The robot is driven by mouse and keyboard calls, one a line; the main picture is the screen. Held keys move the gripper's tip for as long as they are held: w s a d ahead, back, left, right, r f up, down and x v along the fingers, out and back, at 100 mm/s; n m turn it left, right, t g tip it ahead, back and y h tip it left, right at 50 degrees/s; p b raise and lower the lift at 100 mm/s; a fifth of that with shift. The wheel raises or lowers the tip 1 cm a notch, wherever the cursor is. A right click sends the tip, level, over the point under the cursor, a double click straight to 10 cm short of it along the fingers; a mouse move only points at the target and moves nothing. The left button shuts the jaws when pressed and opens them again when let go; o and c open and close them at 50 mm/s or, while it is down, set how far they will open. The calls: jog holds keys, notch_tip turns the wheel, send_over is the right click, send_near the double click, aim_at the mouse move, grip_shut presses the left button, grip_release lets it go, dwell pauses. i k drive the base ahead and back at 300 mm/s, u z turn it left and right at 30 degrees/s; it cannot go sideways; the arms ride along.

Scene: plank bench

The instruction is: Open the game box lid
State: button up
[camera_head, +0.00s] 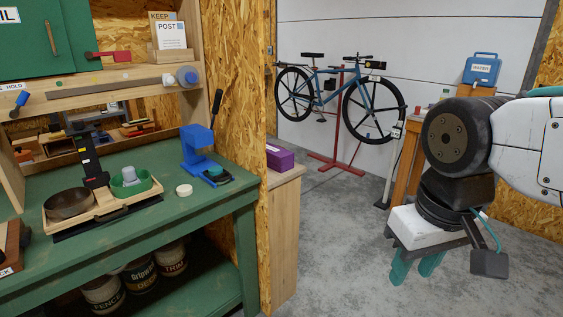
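No box here is clearly marked as a game box. A closed purple box (280,158) with a small pale label sits on the wooden cabinet beside the green bench; I cannot tell if it is the game box. My gripper (414,270) hangs at the right, pointing down over the grey floor, well to the right of the purple box. Its two teal fingers are apart with nothing seen between them. The gripper touches nothing that I can see.
The green bench (150,228) at left holds a wooden tray with a dark bowl (68,203) and a green bowl (132,183), plus a blue press (196,150). A bicycle (330,90) on a red stand is behind. Concrete floor lies open between bench and arm.

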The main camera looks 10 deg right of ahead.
aim_at(277, 155)
jog(key=z, duration=0.95)
jog(key=k, duration=1.25)
jog(key=z, duration=0.95)
jog(key=i, duration=2.75)
jog(key=u, duration=0.5)
jog(key=i, duration=1.65)
jog(key=u, duration=1.05)
jog(key=i, duration=0.85)
jog(key=u, duration=1.7)
jog(key=i, duration=0.8)
jog(key=u, duration=0.65)
